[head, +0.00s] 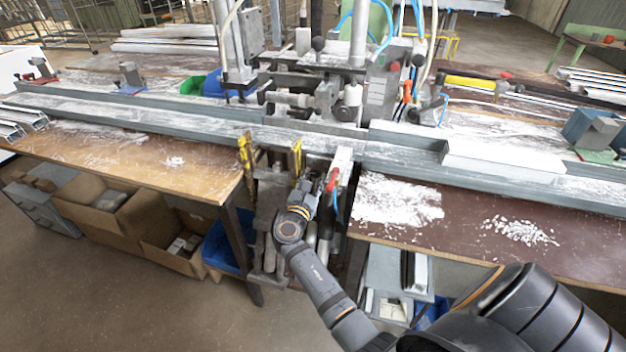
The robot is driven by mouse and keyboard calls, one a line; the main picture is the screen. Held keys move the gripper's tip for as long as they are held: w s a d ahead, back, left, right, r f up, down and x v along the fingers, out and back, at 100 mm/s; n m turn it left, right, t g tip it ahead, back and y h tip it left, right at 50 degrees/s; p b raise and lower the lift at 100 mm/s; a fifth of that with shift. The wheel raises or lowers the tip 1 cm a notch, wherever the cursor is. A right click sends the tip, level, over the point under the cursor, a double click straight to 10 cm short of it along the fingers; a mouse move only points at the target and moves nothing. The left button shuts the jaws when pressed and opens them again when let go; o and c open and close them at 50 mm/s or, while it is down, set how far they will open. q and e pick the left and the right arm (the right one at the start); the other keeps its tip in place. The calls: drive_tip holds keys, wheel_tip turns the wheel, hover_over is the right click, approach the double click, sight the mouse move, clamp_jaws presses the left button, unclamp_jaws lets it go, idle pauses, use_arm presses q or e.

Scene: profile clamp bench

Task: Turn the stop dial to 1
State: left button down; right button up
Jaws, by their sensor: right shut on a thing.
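My right arm reaches in from the lower right. Its gripper (317,184) is at the front of the clamp machine (345,95), below the long grey rail, beside a red-handled part (333,180) with a blue hose. The gripper is shut on a small part there; the gripper itself hides that part. I cannot make out the stop dial or its numbers, so I cannot tell its setting. My left gripper is not in view.
The long grey rail (140,108) crosses the bench. Yellow-and-black posts (246,155) stand left of my right gripper. A white profile (520,160) lies on the right. White shavings (400,200) cover the brown tabletop. Cardboard boxes (95,235) stand under the left table.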

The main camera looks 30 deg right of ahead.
drive_tip(key=m+b, duration=0.2)
drive_tip(key=m, duration=0.1)
drive_tip(key=shift+f, duration=0.2)
drive_tip(key=m+b, duration=0.4)
drive_tip(key=m, duration=0.1)
drive_tip(key=shift+m, duration=0.3)
drive_tip(key=shift+r+m, duration=0.1)
drive_tip(key=shift+m, duration=0.3)
drive_tip(key=shift+b, duration=0.45)
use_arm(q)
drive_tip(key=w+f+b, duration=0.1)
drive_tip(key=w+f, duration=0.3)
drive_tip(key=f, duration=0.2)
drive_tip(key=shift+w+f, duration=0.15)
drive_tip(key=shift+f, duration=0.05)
use_arm(e)
drive_tip(key=shift+r+m, duration=0.15)
drive_tip(key=shift+m, duration=0.95)
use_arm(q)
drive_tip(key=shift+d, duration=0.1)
use_arm(e)
drive_tip(key=o, duration=0.9)
drive_tip(key=shift+w, duration=0.1)
